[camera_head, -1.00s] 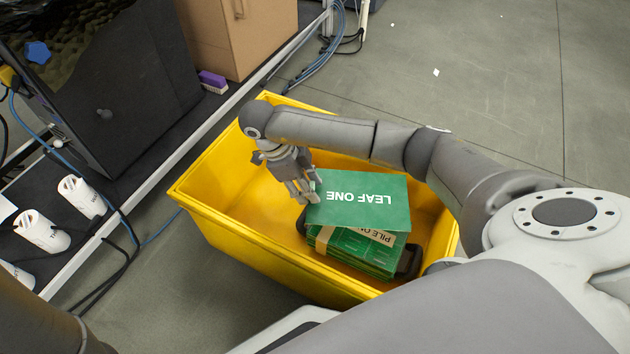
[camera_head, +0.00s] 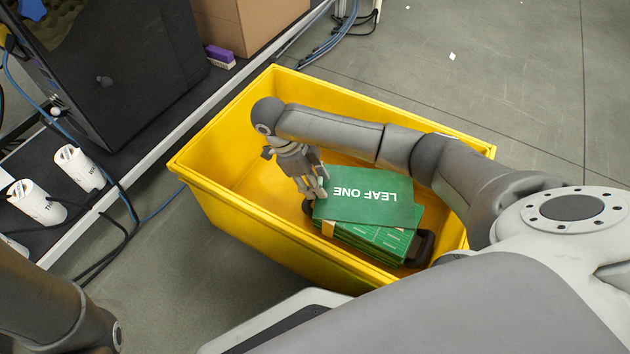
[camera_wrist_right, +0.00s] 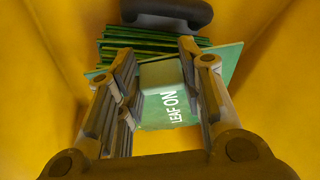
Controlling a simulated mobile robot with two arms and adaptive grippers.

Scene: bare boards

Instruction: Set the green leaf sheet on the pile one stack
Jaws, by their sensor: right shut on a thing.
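The green leaf sheet (camera_head: 368,196), marked LEAF ONE, is in my right gripper (camera_head: 318,190), which is shut on its left edge. In the right wrist view the sheet (camera_wrist_right: 165,112) lies between the fingers of the gripper (camera_wrist_right: 160,80). The pile one stack (camera_head: 378,240) of green sheets is under it inside the yellow bin; its edges show in the right wrist view (camera_wrist_right: 140,45). The sheet covers most of the stack's top and sits slightly turned from it. Whether the sheet touches the stack I cannot tell. My left gripper is out of view.
The yellow bin (camera_head: 232,228) surrounds the stack, with its walls close to my right arm. A dark handle (camera_head: 422,248) is at the stack's right end. The bin's left part is empty.

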